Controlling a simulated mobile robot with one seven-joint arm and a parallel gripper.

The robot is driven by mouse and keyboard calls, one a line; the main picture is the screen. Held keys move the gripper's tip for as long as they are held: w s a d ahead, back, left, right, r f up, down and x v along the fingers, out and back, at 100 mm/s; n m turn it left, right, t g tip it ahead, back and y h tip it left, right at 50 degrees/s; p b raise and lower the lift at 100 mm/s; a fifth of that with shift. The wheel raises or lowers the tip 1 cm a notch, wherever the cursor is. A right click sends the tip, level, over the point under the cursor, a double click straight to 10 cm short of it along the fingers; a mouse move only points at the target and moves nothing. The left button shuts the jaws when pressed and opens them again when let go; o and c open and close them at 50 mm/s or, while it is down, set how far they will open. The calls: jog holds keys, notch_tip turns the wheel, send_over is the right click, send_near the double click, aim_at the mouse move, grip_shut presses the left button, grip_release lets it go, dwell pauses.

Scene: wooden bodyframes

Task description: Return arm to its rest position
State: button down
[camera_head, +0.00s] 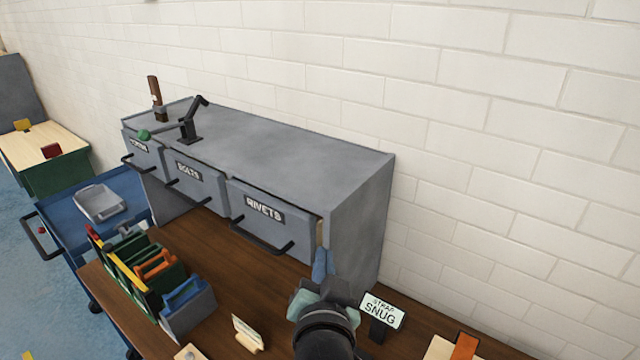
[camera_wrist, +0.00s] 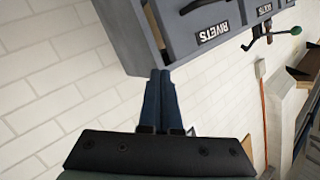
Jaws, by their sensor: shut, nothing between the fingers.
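My gripper (camera_head: 323,264) is at the right end of the grey drawer cabinet (camera_head: 358,222), near the drawer labelled RIVETS (camera_head: 270,215). Its two blue fingers are together and empty; they also show in the wrist view (camera_wrist: 161,82), pointing at the cabinet's edge. I cannot tell whether the fingertips touch the cabinet. The RIVETS drawer (camera_wrist: 205,25) stands slightly out, with a tan strip showing at its side. My wrist and forearm rise from the bottom of the head view.
A sign reading STRAP SNUG (camera_head: 381,310) stands just right of my wrist. Tool bins (camera_head: 188,308) stand left on the brown bench (camera_head: 225,330). A black clamp-like fixture (camera_head: 192,122) is on the cabinet. A blue cart (camera_head: 72,222) is at left. The brick wall rises behind.

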notch_tip(320, 180, up, 21)
jog(key=s+n+t, duration=0.3)
jog(key=t, duration=0.2)
jog(key=s+r+n+t, duration=0.1)
jog(key=s+r+t, duration=0.2)
jog(key=s+r, duration=0.3)
jog(key=s+r+n+t, duration=0.1)
jog(key=s+r+t, duration=0.2)
jog(key=r, duration=1)
jog(key=s, duration=0.3)
jog(key=shift+s+a+r+n+t, duration=0.2)
jog(key=shift+s+a+n+t, duration=0.1)
jog(key=shift+s, duration=0.1)
